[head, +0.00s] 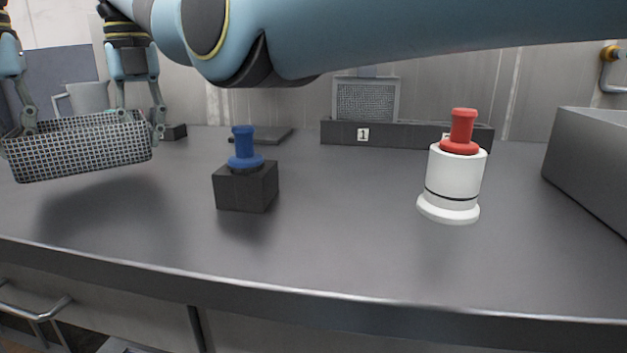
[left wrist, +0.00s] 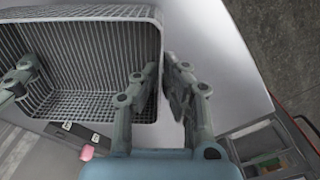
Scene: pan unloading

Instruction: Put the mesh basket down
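The mesh basket (head: 85,143) is a grey wire box at the far left of the head view, in the air above the counter (head: 330,260) with its shadow below it. The left wrist view also shows the basket (left wrist: 85,50), with no contents visible inside. My left gripper (head: 28,128) is shut on one end wall, one finger inside and one outside; it also shows in the left wrist view (left wrist: 163,85). My right gripper (head: 142,122) is at the opposite end wall, fingers on either side of the rim, and appears shut on it. Its fingers partly show in the left wrist view.
A blue-handled piece (head: 243,150) sits on a black block (head: 246,188) right of the basket. A red piece (head: 462,132) stands in a white holder (head: 453,188). A grey bin (head: 590,160) is at right, a dark rack (head: 400,134) behind. The counter front is clear.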

